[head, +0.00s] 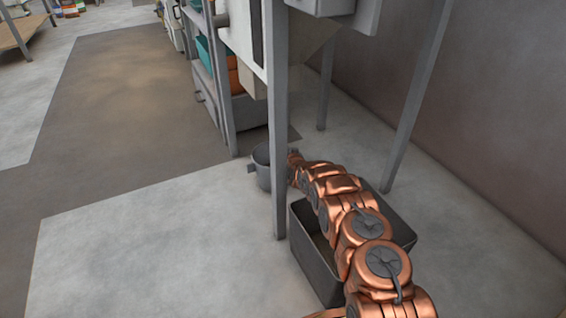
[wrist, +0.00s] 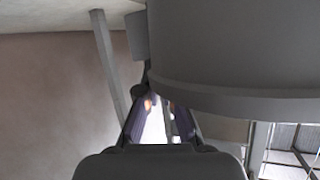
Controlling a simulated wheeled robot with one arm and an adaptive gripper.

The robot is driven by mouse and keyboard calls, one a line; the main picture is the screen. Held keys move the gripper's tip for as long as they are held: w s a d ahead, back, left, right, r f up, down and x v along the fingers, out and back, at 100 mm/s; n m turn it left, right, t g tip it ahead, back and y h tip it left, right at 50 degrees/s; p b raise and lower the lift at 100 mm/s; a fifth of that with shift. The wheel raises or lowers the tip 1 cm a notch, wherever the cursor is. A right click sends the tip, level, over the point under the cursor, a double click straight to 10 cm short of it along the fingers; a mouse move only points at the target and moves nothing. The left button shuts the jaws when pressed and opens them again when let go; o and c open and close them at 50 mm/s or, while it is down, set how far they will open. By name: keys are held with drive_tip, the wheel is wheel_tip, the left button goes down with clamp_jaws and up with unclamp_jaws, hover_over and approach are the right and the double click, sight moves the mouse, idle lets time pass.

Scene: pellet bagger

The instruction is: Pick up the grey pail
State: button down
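The grey pail (head: 264,168) stands on the concrete floor just behind the leg of the bagger frame, which hides part of its right side. A small lug sticks out at its left. In the wrist view the pail (wrist: 240,50) fills the upper right, very close, with a raised band along its edge. My gripper (wrist: 160,112) shows at the bottom centre, its two dark fingers apart with a bright gap between them. The fingertips are close beside the pail; I cannot tell whether they touch it. In the head view my arm and the frame leg largely hide the gripper.
A dark grey open bin (head: 315,262) stands under my arm. The bagger's steel leg (head: 278,130) rises between the pail and the bin. A shelf rack with teal and orange containers stands behind. The floor at the left is clear.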

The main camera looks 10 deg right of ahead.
wheel_tip(320, 180, up, 10)
drive_tip(key=p, duration=0.4)
drive_tip(key=shift+p, duration=0.3)
idle(0.3)
